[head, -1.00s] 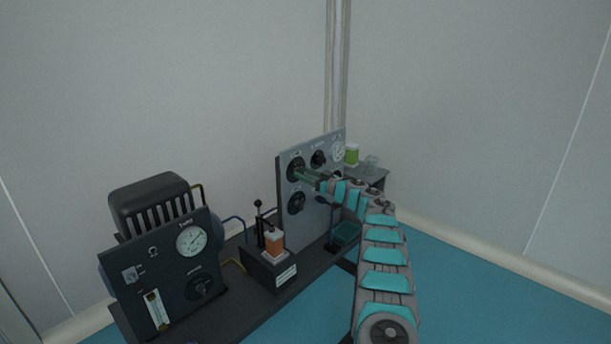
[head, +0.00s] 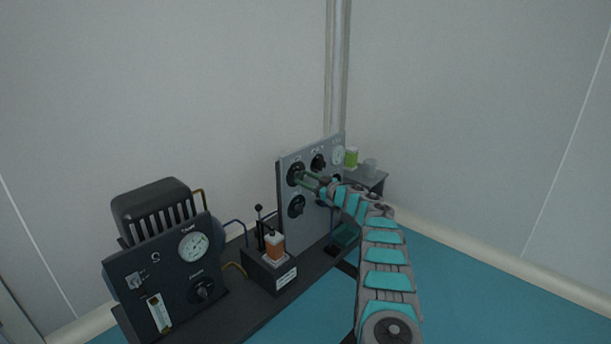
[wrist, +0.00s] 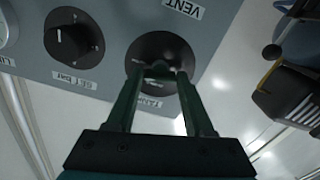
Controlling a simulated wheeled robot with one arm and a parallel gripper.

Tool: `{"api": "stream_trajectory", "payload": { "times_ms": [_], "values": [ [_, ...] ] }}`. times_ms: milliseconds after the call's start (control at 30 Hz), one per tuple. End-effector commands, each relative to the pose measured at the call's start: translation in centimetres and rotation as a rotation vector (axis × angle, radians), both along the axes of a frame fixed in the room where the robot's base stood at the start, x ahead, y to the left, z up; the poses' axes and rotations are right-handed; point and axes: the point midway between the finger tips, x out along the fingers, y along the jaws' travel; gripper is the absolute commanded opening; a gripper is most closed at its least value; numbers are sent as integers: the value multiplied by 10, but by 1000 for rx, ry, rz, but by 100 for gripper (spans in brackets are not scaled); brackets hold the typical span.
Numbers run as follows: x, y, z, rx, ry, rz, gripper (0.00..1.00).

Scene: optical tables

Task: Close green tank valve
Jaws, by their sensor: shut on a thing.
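A grey upright panel (head: 320,222) carries several black round knobs and a white dial gauge. My gripper (head: 304,179) has its green fingers at the upper-left black knob (head: 294,169). In the wrist view my gripper (wrist: 161,72) is shut on this knob (wrist: 150,48), one finger on each side of its grip. A label beside the knob is partly covered by the fingers and looks like "TANK", upside down. A "VENT" label (wrist: 184,7) is close by. No green colour shows on the knob itself.
Another black knob (wrist: 74,38) is beside the held one. A black pump unit (head: 160,265) with a gauge stands at the left of the dark bench. A small box with an orange block (head: 274,247) stands between. A green container (head: 351,157) is behind the panel.

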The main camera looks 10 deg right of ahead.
Motion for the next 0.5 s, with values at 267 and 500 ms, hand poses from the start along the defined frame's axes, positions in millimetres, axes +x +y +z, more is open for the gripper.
{"api": "stream_trajectory", "payload": {
  "times_ms": [267, 500],
  "values": [
    [0, 0, 1, -196, -168, 1, 0],
    [0, 0, 0, -367, -319, 1, 0]
  ]
}}
